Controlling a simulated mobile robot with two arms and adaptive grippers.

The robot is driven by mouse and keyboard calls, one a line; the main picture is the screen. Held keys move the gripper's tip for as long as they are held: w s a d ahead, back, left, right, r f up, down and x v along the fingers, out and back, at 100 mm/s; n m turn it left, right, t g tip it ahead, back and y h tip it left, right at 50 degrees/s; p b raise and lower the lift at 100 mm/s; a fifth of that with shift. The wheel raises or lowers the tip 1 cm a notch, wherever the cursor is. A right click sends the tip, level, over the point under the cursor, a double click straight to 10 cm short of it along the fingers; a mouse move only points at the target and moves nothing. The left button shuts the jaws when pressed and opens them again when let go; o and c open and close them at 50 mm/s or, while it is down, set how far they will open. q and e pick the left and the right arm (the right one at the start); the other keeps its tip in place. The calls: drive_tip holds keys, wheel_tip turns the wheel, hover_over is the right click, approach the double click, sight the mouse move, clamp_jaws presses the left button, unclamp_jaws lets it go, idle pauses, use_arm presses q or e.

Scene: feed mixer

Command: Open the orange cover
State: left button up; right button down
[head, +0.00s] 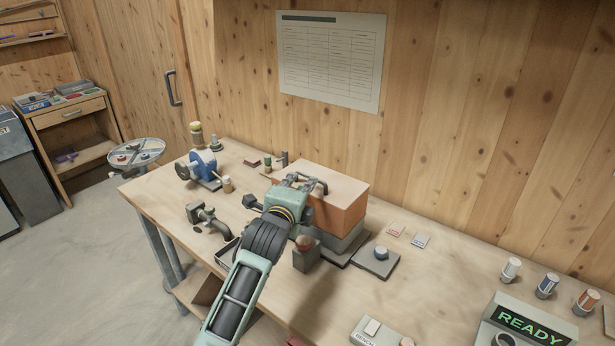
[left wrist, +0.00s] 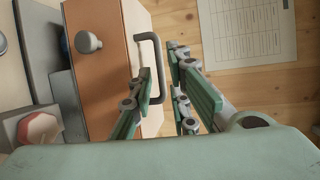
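The orange cover (head: 344,212) is a box with a paler top, sitting down on a grey-green base (head: 345,243) on the workbench. It also shows in the left wrist view (left wrist: 108,75), with a round grey knob (left wrist: 88,42) on its orange face. A dark bar handle (left wrist: 158,72) stands on the pale top. My left gripper (head: 303,181) is above the top at the handle; in the left wrist view its open fingers (left wrist: 160,65) lie on either side of the handle. I cannot tell whether they touch it. My right gripper is not in view.
A grey box with a reddish-brown button (head: 304,242) stands in front of the cover. A plate with a blue-grey knob (head: 381,253) lies to its right. A blue machine (head: 203,162) and a tap-like fitting (head: 203,214) are to the left. A wooden wall stands close behind.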

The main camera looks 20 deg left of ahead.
sight(307, 177)
use_arm(q)
drive_tip(key=shift+w+a+f+p, duration=0.1)
drive_tip(key=shift+w+f+p, duration=0.15)
drive_tip(key=shift+w, duration=0.95)
drive_tip(key=shift+w+a+f+p, duration=0.1)
drive_tip(key=shift+w+f+p, duration=0.1)
drive_tip(key=shift+w, duration=1)
drive_tip(key=shift+w+a+f+p, duration=0.1)
drive_tip(key=shift+w+f+p, duration=0.15)
drive_tip(key=shift+w, duration=0.95)
drive_tip(key=shift+d, duration=0.1)
clamp_jaws()
